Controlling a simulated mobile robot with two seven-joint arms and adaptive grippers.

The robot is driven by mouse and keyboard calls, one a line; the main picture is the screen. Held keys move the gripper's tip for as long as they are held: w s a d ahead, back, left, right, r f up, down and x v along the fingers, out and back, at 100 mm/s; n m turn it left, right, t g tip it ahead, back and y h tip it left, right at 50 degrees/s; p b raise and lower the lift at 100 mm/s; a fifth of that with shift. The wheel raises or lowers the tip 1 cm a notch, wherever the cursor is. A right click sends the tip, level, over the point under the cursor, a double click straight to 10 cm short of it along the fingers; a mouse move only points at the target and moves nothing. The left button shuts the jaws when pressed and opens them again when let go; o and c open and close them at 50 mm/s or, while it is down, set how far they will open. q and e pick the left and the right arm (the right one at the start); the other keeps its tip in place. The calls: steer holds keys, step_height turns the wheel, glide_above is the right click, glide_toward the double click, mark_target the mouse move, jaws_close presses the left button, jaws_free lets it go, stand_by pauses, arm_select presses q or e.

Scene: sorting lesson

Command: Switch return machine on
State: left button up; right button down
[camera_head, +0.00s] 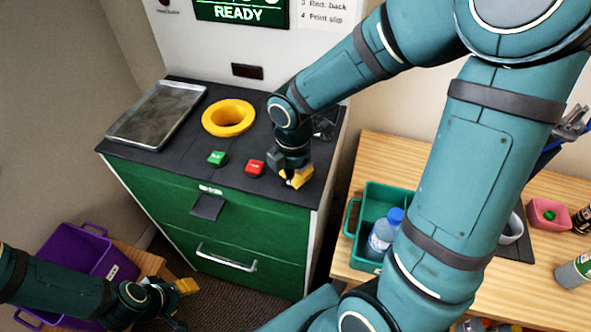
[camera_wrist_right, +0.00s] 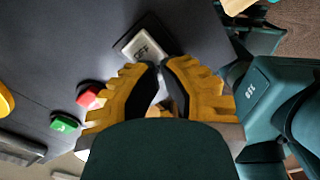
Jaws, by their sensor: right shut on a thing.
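The return machine (camera_head: 135,163) has a dark top, a green front and a display (camera_head: 240,12) reading "READY". My right gripper (camera_head: 298,178) is low over the right front corner of its top, beside the red button (camera_head: 255,168). In the right wrist view my right gripper's yellow fingers (camera_wrist_right: 165,88) are closed in on a switch; the part between them is mostly hidden. Just beyond the fingertips a light plate (camera_wrist_right: 146,47) reads "OFF". My left gripper (camera_head: 178,290) is low at the left, away from the machine; its jaw opening is unclear.
The machine top also holds a green button (camera_head: 217,158), a yellow ring (camera_head: 228,131) and a metal tray (camera_head: 130,135). A purple crate (camera_head: 68,240) stands at lower left. A wooden table (camera_head: 390,150) at the right holds a green crate (camera_head: 352,215) with a bottle (camera_head: 380,240).

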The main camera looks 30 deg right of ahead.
step_height(320, 180, up, 2)
steer(key=shift+r+p, duration=0.2)
steer(key=shift+p, duration=0.65)
steer(key=shift+r+p, duration=1.9)
steer(key=shift+r, duration=0.15)
